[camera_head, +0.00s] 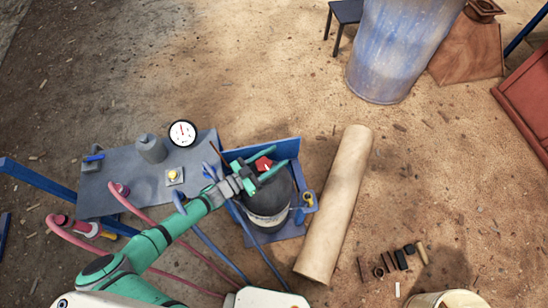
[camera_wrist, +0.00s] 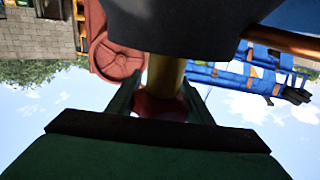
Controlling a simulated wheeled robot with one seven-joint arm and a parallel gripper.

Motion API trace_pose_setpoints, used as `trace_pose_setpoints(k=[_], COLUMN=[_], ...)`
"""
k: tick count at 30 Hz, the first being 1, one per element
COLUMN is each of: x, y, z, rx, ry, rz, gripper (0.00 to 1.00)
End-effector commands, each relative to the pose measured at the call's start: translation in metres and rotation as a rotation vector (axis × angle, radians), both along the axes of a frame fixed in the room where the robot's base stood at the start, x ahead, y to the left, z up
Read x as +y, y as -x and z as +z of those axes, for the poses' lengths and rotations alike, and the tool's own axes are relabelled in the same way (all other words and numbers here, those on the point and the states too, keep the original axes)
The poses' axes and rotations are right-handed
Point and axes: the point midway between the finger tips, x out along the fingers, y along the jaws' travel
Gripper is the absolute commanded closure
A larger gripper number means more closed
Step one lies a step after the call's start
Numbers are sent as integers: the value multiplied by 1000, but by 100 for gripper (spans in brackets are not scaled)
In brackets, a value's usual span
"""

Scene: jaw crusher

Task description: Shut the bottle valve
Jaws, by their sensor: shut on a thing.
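A dark bottle (camera_head: 268,207) with a pale label band stands upright in a blue holder (camera_head: 262,149). Its red valve handle (camera_head: 263,164) is at the top. My gripper (camera_head: 274,171) reaches over the bottle from the left, with its green fingers on either side of the red handle. In the wrist view, the fingers (camera_wrist: 160,100) are shut on the red handle (camera_wrist: 160,107), below a brass stem (camera_wrist: 165,72) and a dark body (camera_wrist: 185,25). The fingers and palm hide part of the handle, so I cannot tell how far it is turned.
A grey table (camera_head: 140,178) at left carries a gauge (camera_head: 182,133), a grey canister (camera_head: 151,148) and a yellow button (camera_head: 173,176). Pink and blue hoses run below it. A long tan roll (camera_head: 335,205) lies close to the bottle's right. Open sandy ground lies beyond.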

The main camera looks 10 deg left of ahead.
Motion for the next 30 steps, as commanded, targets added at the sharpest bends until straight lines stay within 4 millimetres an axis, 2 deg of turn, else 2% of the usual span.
trace_pose_setpoints(k=[1, 3, 12, 16, 21, 30], x=[3, 3, 1, 2, 3, -3], y=[0, 0, 0, 0, 2, 43], z=[-1, -1, 0, 8, 34, 82], rx=[0, 1, 0, 0, -1, -1], ry=[-3, -4, -1, -3, -3, -2], rz=[4, 4, 2, 3, 3, 4], gripper=[52, 35, 35, 35, 35, 35])
